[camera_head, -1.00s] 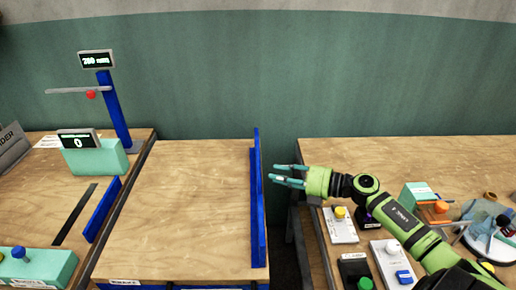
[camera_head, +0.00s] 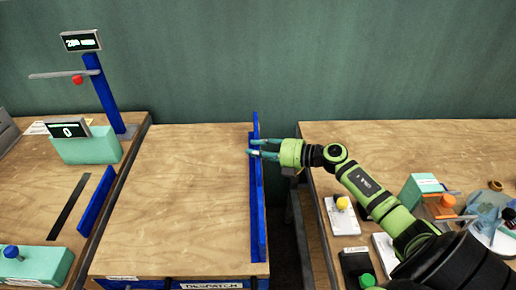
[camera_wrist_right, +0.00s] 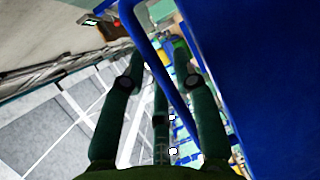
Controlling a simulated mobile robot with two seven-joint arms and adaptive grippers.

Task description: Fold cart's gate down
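The cart (camera_head: 180,200), with a wooden top and a despatch label on its front, stands in the middle of the head view. Its blue gate (camera_head: 257,218) stands upright along the cart's right edge. My right gripper (camera_head: 251,147) reaches in from the right across the upper part of the gate, fingers pointing left. Its fingers are apart. In the right wrist view, a thin blue bar (camera_wrist_right: 160,68) passes between the open fingers (camera_wrist_right: 158,78), and a wide blue panel (camera_wrist_right: 270,80) fills the right side. I cannot tell whether they touch. My left gripper is not in view.
A bench at left holds a blue post (camera_head: 106,98) with a display, a teal box (camera_head: 90,150) and a blue flap (camera_head: 96,202). The right bench (camera_head: 420,140) holds switch boxes, a teal block (camera_head: 420,190) and a cluttered plate. The cart top is clear.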

